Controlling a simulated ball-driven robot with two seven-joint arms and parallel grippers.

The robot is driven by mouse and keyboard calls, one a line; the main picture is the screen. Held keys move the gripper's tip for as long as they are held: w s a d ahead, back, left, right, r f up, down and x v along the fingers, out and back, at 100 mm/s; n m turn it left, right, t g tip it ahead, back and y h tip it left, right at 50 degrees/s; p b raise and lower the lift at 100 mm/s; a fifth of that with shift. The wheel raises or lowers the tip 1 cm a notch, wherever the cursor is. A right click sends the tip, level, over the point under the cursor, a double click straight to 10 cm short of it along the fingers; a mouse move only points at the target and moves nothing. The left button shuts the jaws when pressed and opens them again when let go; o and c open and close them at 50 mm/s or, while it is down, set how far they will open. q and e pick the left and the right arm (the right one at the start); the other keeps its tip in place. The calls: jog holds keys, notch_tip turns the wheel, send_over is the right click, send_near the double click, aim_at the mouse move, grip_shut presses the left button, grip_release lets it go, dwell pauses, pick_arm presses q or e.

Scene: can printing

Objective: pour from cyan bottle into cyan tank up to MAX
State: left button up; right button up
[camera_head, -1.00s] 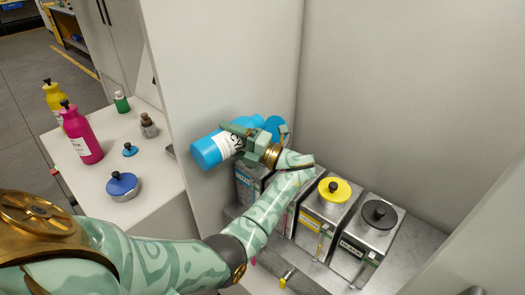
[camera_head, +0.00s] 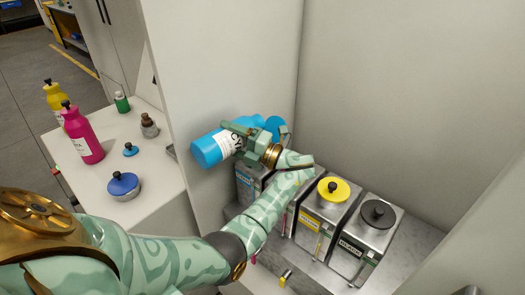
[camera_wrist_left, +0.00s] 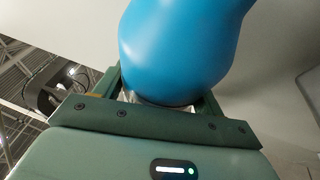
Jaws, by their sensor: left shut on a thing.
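The cyan bottle (camera_head: 211,150) is held by my left gripper (camera_head: 245,140), which is shut around its labelled middle. The bottle lies nearly level, its base to the left and its neck end to the right, above the tanks. In the left wrist view the bottle (camera_wrist_left: 180,50) fills the space between the fingers (camera_wrist_left: 165,105). The cyan tank (camera_head: 246,185) stands below the bottle, at the left end of the tank row, partly hidden by my arm.
Beside the cyan tank stand a tank mostly hidden by my arm, a yellow-lidded tank (camera_head: 322,215) and a black-lidded tank (camera_head: 368,235).

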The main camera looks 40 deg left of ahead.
pick_arm(q)
jog(key=shift+r+p, duration=0.25)
jog(key=shift+p, duration=0.1)
dwell(0.8)
